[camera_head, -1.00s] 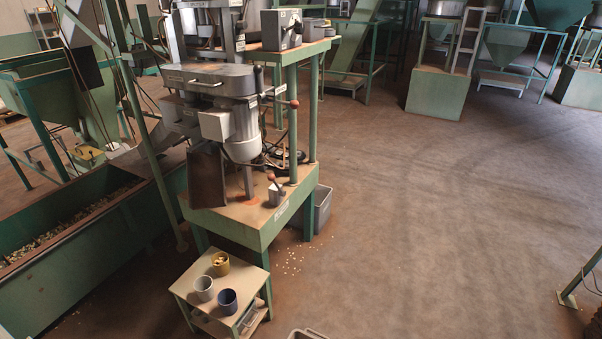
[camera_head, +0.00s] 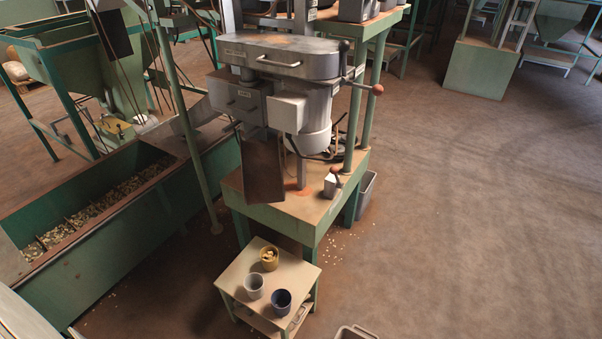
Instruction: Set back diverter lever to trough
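A small lever with a reddish knob (camera_head: 334,171) stands on a grey block on the green machine's bench, its knob raised and tilted slightly. A longer lever with a red-brown knob (camera_head: 376,89) sticks out from the machine's right side. I cannot tell which is the diverter lever; any labels are too small to read. A long green trough (camera_head: 110,262) with nuts inside lies at the left. A dark brown chute plate (camera_head: 263,172) hangs under the machine, on the trough's side. My gripper is not in view.
The machine's green bench (camera_head: 275,217) stands in the middle. A low table (camera_head: 237,272) with several cups is in front of it, and a grey bin (camera_head: 367,190) is behind its right side. A green post (camera_head: 190,130) rises beside the trough. The right floor is open.

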